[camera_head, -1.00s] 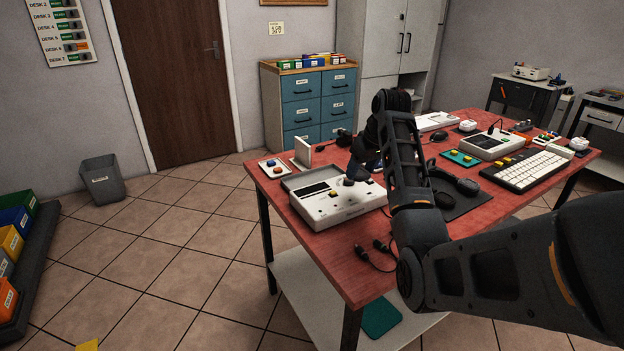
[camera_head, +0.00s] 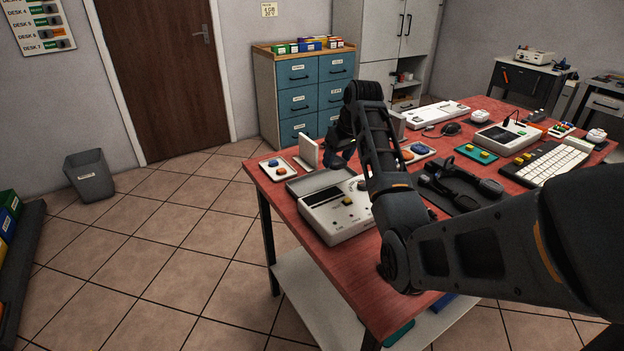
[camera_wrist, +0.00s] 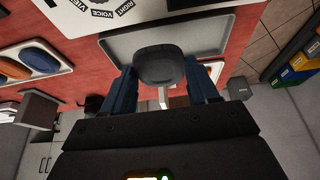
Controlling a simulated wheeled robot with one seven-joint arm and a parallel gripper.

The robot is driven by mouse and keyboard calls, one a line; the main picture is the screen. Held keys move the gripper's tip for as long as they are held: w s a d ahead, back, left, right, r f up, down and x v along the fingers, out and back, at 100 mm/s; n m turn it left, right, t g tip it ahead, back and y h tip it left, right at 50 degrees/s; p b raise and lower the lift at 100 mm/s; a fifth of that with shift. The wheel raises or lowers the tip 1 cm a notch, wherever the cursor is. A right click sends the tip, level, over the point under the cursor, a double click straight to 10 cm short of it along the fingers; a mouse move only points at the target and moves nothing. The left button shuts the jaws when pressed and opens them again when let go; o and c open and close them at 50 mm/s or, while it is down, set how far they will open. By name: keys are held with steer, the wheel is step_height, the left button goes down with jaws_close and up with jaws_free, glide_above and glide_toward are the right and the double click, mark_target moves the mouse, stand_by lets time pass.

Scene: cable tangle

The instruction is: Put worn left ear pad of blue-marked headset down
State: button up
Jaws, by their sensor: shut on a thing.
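The worn ear pad, a dark oval cushion (camera_wrist: 160,66), is held between the two blue fingers of my gripper (camera_wrist: 163,86) in the wrist view. Behind it in that view is a shallow grey tray (camera_wrist: 215,38), beside a white device with a labelled dial. I cannot tell how high the pad is above the tray. In the head view my gripper (camera_head: 342,158) is over the table's left part, near the white test device (camera_head: 335,215) and its grey tray (camera_head: 304,184); the pad is not clear there. A dark headset (camera_head: 460,188) lies on a mat; no blue mark shows.
An upright pale panel (camera_head: 307,152) stands behind the grey tray. A keyboard (camera_head: 548,162) lies farther right.

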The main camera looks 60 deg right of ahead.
glide_above(308, 187)
steer(key=s, duration=0.1)
steer(key=f, duration=0.3)
steer(key=a+f, duration=0.1)
steer(key=shift+s+f, duration=0.15)
steer(key=shift+f, duration=0.25)
steer(key=shift+f+p, duration=0.3)
steer(key=shift+f, duration=1.7)
steer(key=shift+f, duration=0.15)
steer(key=o, duration=1)
steer(key=v, duration=1.2)
steer(key=shift+a, duration=0.1)
